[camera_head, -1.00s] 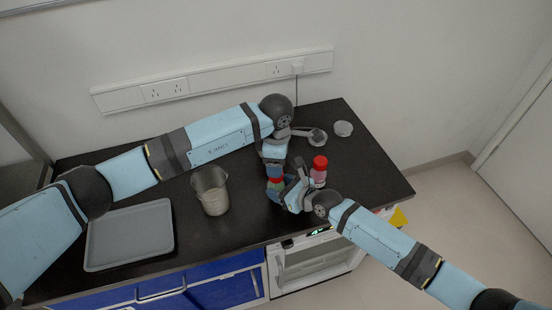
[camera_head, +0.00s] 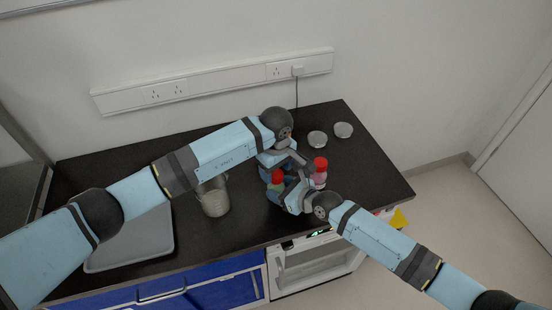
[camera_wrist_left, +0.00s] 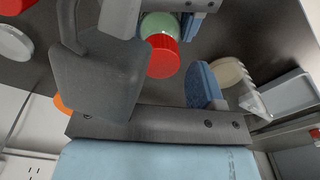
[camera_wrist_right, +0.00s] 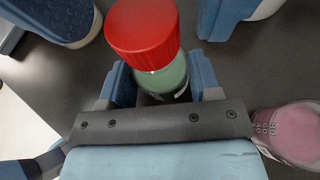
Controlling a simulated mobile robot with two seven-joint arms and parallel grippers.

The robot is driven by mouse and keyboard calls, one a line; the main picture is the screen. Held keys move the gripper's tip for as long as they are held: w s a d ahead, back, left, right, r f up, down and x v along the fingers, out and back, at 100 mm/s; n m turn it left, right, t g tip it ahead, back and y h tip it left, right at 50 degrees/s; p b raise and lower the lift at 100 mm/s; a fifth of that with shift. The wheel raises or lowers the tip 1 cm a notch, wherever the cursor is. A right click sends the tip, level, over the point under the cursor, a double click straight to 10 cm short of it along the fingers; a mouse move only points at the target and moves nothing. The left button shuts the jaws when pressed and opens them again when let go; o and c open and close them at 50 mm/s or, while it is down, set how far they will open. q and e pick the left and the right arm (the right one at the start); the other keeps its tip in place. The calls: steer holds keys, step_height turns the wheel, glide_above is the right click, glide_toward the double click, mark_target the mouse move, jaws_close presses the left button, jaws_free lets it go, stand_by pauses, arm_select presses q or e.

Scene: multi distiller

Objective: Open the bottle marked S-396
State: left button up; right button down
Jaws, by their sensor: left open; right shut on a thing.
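A bottle with a red cap (camera_head: 277,176) and green contents (camera_wrist_right: 168,76) stands upright between the fingers of my right gripper (camera_wrist_right: 162,86). The right gripper is shut on its body below the cap. The same red cap shows in the left wrist view (camera_wrist_left: 163,56). I cannot tell whether the finger touches the cap. A second red-capped bottle (camera_head: 320,164), with pink contents (camera_wrist_right: 290,133), stands just beside. No S-396 label is readable.
A beaker (camera_head: 214,202) with pale contents stands left of the grippers. A grey tray (camera_head: 128,258) lies at the front left, partly under my left arm. Two small round dishes (camera_head: 317,139) (camera_head: 343,130) sit at the back right. The right end of the black counter is clear.

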arm_select(q)
steer(key=shift+f, duration=1.1)
steer(key=c, duration=1)
steer(key=shift+o, duration=0.2)
steer(key=n, duration=0.5)
steer(key=shift+n, duration=0.3)
steer(key=n, duration=0.4)
steer(key=shift+n, duration=0.3)
steer(key=o, duration=1)
